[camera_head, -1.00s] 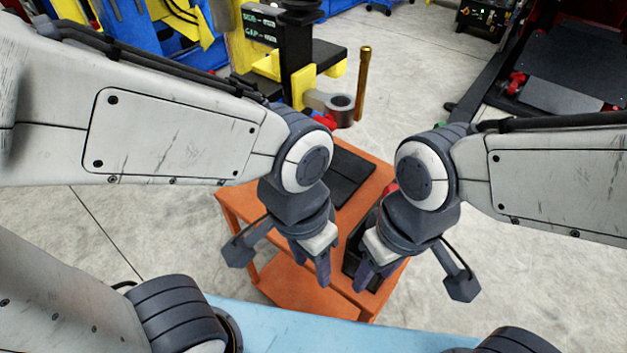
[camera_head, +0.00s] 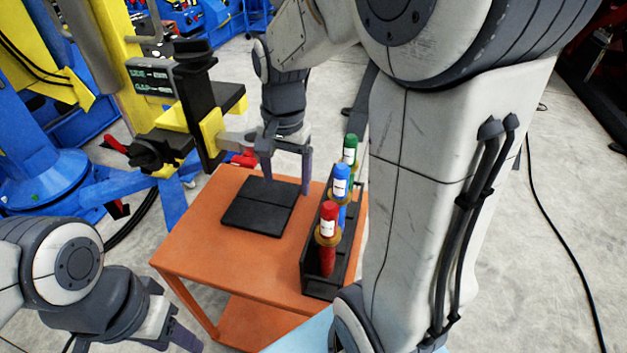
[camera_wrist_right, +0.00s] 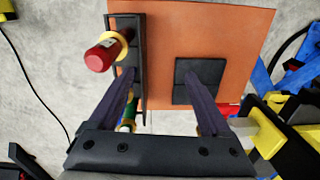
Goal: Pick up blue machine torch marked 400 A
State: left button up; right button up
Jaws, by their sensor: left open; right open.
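The blue torch (camera_head: 341,184) stands upright in the middle of a black rack (camera_head: 312,287), between a red torch (camera_head: 327,248) in front and a green torch (camera_head: 349,150) behind. Its label is too small to read. My right gripper (camera_head: 287,178) is open and empty, pointing down to the left of the blue and green torches, above the table's far part. In the right wrist view, its left finger covers most of the rack's middle, and the blue torch is mostly hidden. My left gripper (camera_head: 150,338) is open at the lower left, away from the rack, partly cut off.
The rack stands along the right side of an orange table (camera_head: 205,235). A flat black pad (camera_head: 262,208) lies left of it. A yellow and black fixture (camera_head: 195,110) stands behind the table on the left. The table's front left is clear.

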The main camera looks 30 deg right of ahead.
aim_at(341, 166)
jog(key=d+m, duration=0.2)
jog(key=d, duration=0.2)
jog(key=d+r+m, duration=0.1)
jog(key=d+m, duration=0.2)
jog(key=d, duration=0.1)
jog(key=d+m+p, duration=0.1)
jog(key=d+m, duration=0.1)
jog(key=d, duration=0.3)
jog(key=shift+w+r+m, duration=0.2)
jog(key=shift+r+m, duration=0.05)
jog(key=shift+m, duration=0.15)
jog(key=shift+d+f, duration=0.3)
notch_tip(341, 166, down, 4)
jog(key=shift+f+p, duration=0.2)
jog(key=shift+p, duration=0.2)
notch_tip(341, 166, down, 5)
jog(key=shift+s+r+p, duration=0.1)
jog(key=shift+s+p, duration=0.05)
jog(key=shift+p, duration=0.85)
jog(key=shift+d+f, duration=0.1)
jog(key=shift+f, duration=0.2)
grip_shut()
jog(key=shift+r, duration=0.1)
